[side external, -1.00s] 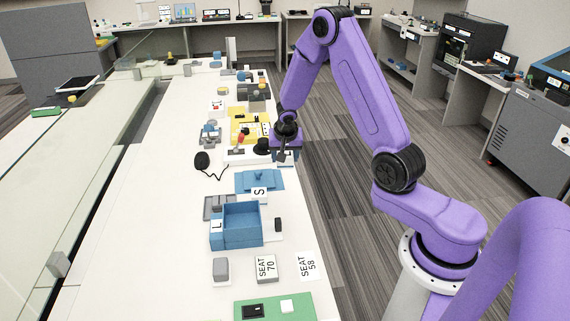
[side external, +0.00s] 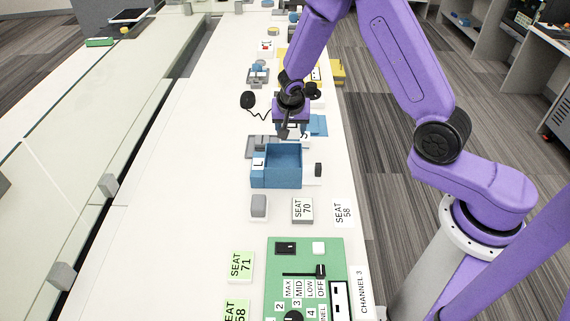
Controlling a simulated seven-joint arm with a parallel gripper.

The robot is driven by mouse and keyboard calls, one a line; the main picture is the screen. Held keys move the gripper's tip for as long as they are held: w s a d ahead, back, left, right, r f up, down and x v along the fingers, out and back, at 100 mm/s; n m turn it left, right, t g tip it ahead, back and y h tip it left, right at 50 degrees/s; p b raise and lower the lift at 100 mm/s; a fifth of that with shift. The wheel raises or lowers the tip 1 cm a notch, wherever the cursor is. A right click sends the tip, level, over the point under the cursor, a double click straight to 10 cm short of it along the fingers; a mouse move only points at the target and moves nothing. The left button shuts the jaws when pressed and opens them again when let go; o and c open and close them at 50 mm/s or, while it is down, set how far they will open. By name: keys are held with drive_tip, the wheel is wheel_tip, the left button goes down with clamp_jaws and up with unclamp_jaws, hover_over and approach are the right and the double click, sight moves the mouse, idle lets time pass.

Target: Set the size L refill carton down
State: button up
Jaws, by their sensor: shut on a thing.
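My gripper (side external: 291,127) points down over the bench, just beyond the open blue bin marked L (side external: 262,180). It is shut on a small pale piece, the size L refill carton (side external: 294,134), mostly hidden by the fingers and too small to read. The carton appears above the blue tray (side external: 318,126), which is partly covered by my gripper. The gap below the carton cannot be judged. The L bin looks empty inside.
Nearer stand a grey block (side external: 258,206), a SEAT 70 block (side external: 302,209), a SEAT 58 card (side external: 343,212) and a green control panel (side external: 300,257). A black mouse (side external: 248,99) with a cable lies left of my gripper.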

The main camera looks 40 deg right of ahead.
drive_tip(key=a, duration=0.2)
drive_tip(key=a+f, duration=0.1)
drive_tip(key=shift+s, duration=0.25)
drive_tip(key=shift+a+f, duration=0.15)
drive_tip(key=shift+f, duration=3.8)
drive_tip(key=shift+f, duration=0.2)
drive_tip(key=o, duration=0.8)
drive_tip(key=shift+r, duration=0.2)
